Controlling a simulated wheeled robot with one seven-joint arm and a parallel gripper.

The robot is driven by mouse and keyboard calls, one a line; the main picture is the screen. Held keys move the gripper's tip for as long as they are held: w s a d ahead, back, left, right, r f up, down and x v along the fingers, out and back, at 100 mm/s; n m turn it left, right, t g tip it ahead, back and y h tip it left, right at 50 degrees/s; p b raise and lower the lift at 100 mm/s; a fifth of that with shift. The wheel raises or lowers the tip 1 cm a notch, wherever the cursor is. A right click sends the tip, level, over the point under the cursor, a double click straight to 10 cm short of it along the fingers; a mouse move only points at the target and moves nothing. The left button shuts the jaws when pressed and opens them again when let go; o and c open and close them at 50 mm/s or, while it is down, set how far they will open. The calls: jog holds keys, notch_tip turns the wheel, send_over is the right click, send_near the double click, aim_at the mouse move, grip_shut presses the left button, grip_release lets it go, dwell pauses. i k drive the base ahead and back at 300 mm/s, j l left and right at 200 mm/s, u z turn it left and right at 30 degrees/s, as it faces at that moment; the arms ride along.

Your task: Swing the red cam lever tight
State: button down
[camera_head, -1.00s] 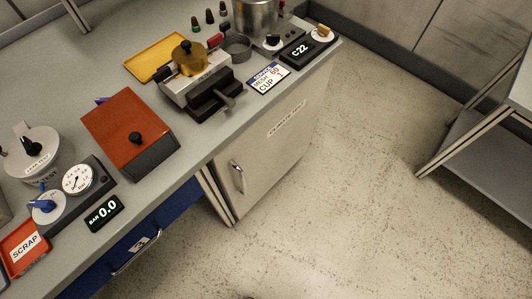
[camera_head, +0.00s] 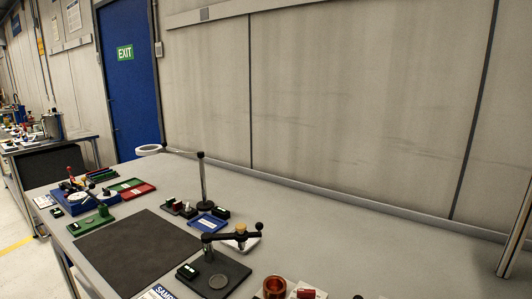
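I cannot make out a red cam lever for certain. A small upright red part (camera_head: 70,174) stands at a blue-based device (camera_head: 74,196) on the far left of the bench; it is too small to tell whether it is a lever. My gripper is not in view.
A long grey bench (camera_head: 330,238) runs along the wall with a dark mat (camera_head: 137,246), a black stand with a crossbar (camera_head: 232,236), a blue tray (camera_head: 208,224) and a magnifier stand (camera_head: 203,180). Bare bench lies right of centre. Another bench (camera_head: 50,143) stands behind, near the blue door (camera_head: 128,85).

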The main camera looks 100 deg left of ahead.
aim_at(69, 168)
jog(key=u, duration=4.05)
